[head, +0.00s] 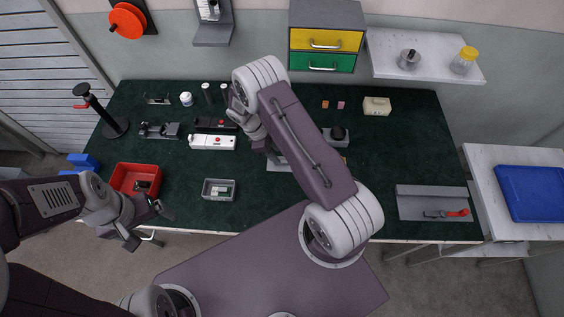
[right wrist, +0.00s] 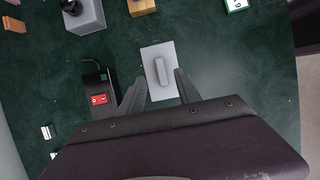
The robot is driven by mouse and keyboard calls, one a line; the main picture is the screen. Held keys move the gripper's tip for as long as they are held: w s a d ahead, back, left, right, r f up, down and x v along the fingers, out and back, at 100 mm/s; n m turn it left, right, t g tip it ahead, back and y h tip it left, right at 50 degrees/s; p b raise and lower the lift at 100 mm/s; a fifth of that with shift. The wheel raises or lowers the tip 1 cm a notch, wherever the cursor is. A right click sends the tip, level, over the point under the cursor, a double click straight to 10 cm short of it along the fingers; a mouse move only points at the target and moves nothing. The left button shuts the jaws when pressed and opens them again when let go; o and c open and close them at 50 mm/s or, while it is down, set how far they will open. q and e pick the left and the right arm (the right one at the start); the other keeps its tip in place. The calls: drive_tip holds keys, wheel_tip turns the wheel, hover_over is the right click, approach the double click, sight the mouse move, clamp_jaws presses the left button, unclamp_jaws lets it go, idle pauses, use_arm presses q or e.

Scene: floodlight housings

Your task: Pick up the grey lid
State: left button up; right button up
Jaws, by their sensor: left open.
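The grey lid (right wrist: 148,57) is a light flat plate with a raised bar handle (right wrist: 161,71). It lies on the dark green mat in the right wrist view. My right gripper (right wrist: 159,80) is open, with one finger on each side of the lid; the fingers appear apart from the handle, and their height above it is hard to judge. In the head view my right arm covers this gripper; a pale grey patch (head: 278,163) beside the arm may be part of the lid. My left gripper (head: 149,226) is open and empty near the red bin at the front left.
A black device with a red switch (right wrist: 101,98) lies close left of the lid in the right wrist view. A grey box with a black knob (right wrist: 86,17) stands beyond. The red bin (head: 121,177) and a small grey tray (head: 206,196) are at left.

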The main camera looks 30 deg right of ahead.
sight(284, 166)
drive_tip(key=p+x, duration=0.1)
drive_tip(key=x, duration=0.2)
drive_tip(key=shift+s+a+f+p, duration=0.1)
drive_tip(key=shift+s+f+p, duration=0.05)
drive_tip(key=shift+f+p, duration=0.25)
drive_tip(key=shift+d+f, duration=0.35)
drive_tip(key=shift+f, duration=0.05)
drive_tip(key=shift+a, duration=0.2)
clamp_jaws()
drive_tip(key=shift+d, duration=0.1)
drive_tip(key=shift+r, duration=0.15)
